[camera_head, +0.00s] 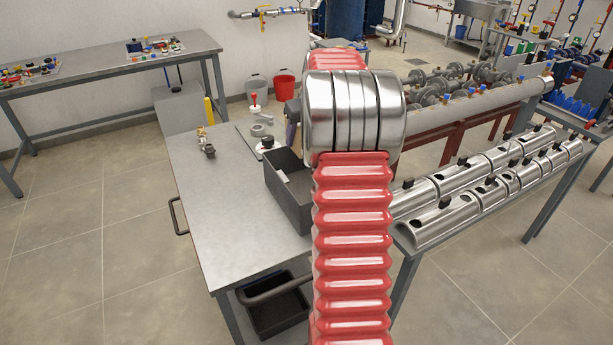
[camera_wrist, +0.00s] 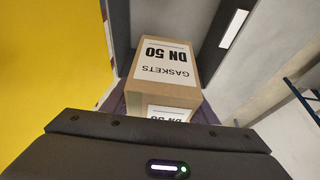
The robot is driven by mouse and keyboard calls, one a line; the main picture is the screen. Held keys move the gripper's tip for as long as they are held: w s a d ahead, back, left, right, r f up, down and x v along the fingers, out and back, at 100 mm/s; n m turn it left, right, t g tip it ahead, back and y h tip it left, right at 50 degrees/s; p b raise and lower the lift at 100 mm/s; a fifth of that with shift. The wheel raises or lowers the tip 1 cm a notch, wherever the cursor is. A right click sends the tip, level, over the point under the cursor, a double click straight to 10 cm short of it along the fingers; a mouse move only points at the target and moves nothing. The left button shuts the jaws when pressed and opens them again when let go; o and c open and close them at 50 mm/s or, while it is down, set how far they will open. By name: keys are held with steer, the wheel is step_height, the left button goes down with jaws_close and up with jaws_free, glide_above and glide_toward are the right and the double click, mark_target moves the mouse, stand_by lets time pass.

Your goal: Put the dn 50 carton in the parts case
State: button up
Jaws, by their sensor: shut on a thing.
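The DN 50 carton (camera_wrist: 165,75) is a brown cardboard box with white "GASKETS DN 50" labels, which read upside down in the wrist view. My gripper (camera_wrist: 172,42) is shut on it, with a dark finger on each side. A dark grey open-topped case (camera_head: 286,200), seemingly the parts case, stands on the near metal bench (camera_head: 215,210). My arm covers its right side, and its inside shows only in part.
A black bin (camera_head: 277,318) sits below. Silver pipe shells (camera_head: 440,222) fill the rack at right. The bench's left and front areas are clear.

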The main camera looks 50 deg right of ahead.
step_height(320, 180, down, 10)
steer(key=shift+r, duration=0.2)
steer(key=shift+f, duration=2.25)
steer(key=o, duration=1.1)
steer(key=shift+f, duration=0.1)
steer(key=v, duration=1.2)
